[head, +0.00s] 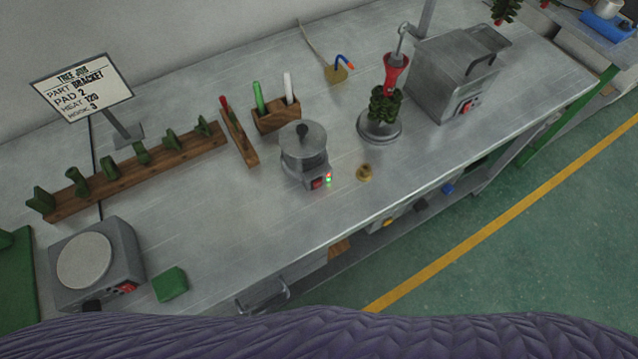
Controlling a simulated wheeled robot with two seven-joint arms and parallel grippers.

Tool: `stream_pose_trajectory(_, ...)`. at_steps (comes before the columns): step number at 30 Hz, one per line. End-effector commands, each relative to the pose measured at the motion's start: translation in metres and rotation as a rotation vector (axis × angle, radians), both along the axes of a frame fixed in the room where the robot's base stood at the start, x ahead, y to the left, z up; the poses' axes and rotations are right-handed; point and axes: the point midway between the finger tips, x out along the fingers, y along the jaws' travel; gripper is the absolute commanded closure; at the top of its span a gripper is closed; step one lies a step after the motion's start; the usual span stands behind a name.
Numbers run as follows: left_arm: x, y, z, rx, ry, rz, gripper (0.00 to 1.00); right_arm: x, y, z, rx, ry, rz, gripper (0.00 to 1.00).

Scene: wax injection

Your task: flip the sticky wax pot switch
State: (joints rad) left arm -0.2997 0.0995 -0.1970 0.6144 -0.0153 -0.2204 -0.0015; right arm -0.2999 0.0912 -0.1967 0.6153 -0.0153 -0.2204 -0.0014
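The sticky wax pot (303,148) is a small grey metal pot with a dark knob on its lid, standing upright near the middle of the metal bench (215,225). A red switch (317,183) sits on the front of its base. The switch position is too small to tell. Neither of my grippers is in view, and nothing touches the pot.
A hot plate (95,262) and green block (170,284) are at left. A metal box (455,75) is at right. The bench front before the pot is clear.

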Motion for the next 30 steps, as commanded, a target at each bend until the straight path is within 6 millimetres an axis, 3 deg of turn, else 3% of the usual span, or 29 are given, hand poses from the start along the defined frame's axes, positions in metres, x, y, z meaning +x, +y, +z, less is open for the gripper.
stream_pose_trajectory(15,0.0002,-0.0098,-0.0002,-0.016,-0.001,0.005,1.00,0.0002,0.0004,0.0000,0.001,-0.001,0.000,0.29)
stream_pose_trajectory(30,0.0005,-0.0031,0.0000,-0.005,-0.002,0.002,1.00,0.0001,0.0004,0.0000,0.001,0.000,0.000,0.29)
